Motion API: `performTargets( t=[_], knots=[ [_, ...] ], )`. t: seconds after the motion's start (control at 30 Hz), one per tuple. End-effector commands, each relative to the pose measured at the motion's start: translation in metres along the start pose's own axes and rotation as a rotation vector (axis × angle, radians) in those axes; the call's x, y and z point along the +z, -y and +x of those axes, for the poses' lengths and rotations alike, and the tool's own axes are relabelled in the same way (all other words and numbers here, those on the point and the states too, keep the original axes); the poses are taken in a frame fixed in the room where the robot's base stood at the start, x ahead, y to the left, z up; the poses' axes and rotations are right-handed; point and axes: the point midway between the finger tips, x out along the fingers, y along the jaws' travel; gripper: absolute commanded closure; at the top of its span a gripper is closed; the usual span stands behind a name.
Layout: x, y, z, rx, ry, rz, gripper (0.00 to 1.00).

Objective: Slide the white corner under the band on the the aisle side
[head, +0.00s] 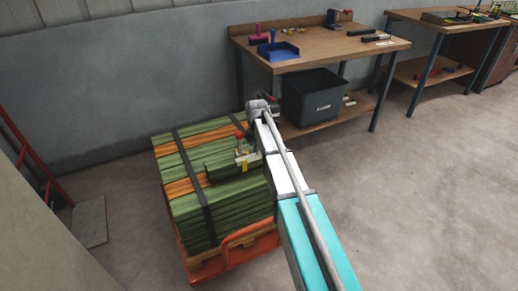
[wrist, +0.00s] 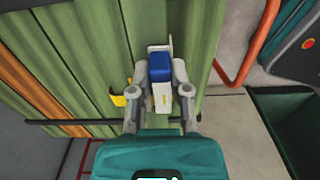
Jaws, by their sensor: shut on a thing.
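My gripper (wrist: 160,92) is shut on the white corner (wrist: 163,98), with a blue block (wrist: 159,68) between the same fingers. The wrist view shows them over the green planks near the stack's right edge. A dark band (wrist: 75,125) crosses the planks at the lower left of that view; its run behind my gripper is hidden. The corner is apart from the visible part of this band. In the head view my gripper (head: 243,150) is over the stack's right part, small and partly hidden. Another dark band (head: 196,190) crosses the stack's left part.
The stack of green and orange planks (head: 188,158) rests on an orange cart (head: 250,231) with a rail. A yellow piece (wrist: 122,98) shows beside my left finger. A workbench (head: 330,45) and dark bin (head: 312,98) stand behind. The floor at right is clear.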

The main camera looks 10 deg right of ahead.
Motion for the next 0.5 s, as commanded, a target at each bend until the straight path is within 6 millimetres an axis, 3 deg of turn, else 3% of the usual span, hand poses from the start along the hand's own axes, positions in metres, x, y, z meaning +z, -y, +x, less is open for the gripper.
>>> performTargets(
  t=[0.47,0.5],
  knots=[
    [-0.0030,0.0000,0.0000,0.000,0.000,0.000,1.00],
    [-0.0030,0.0000,0.0000,0.000,0.000,0.000,0.74]
  ],
)
